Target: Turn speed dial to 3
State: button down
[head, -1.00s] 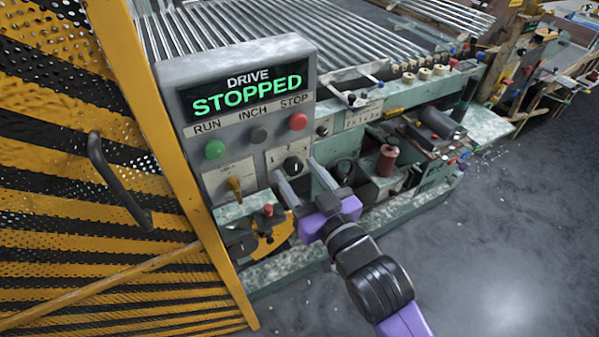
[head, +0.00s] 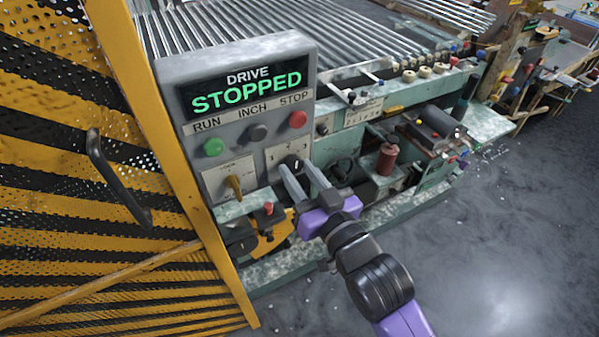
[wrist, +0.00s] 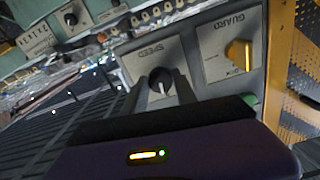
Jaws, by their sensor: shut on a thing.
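The speed dial (head: 296,160) is a dark round knob on a pale plate at the lower right of the grey drive panel. In the wrist view the dial (wrist: 160,80) sits below the word SPEED, with a light pointer mark; the numbers around it are too small or hidden to read. My gripper (head: 298,165) is at the panel, its two grey fingers shut on the dial from either side. The fingers hide part of the dial and its plate in the head view.
The panel display (head: 246,90) reads DRIVE STOPPED. Green run (head: 213,147), dark inch (head: 257,132) and red stop (head: 298,119) buttons sit above the dial. The yellow guard switch (head: 234,186) is left of it. A yellow-black mesh guard (head: 70,150) stands at left.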

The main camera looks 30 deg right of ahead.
jog(key=m, duration=0.5)
jog(key=m+p, duration=0.2)
jog(key=m, duration=0.3)
jog(key=shift+p, duration=0.35)
jog(key=shift+m, duration=0.4)
jog(key=c, duration=1)
grip_release()
jog(key=shift+s, duration=0.1)
jog(key=s+b, duration=0.1)
jog(key=s, duration=0.6)
jog(key=shift+s+b, duration=0.3)
jog(key=shift+b, duration=0.1)
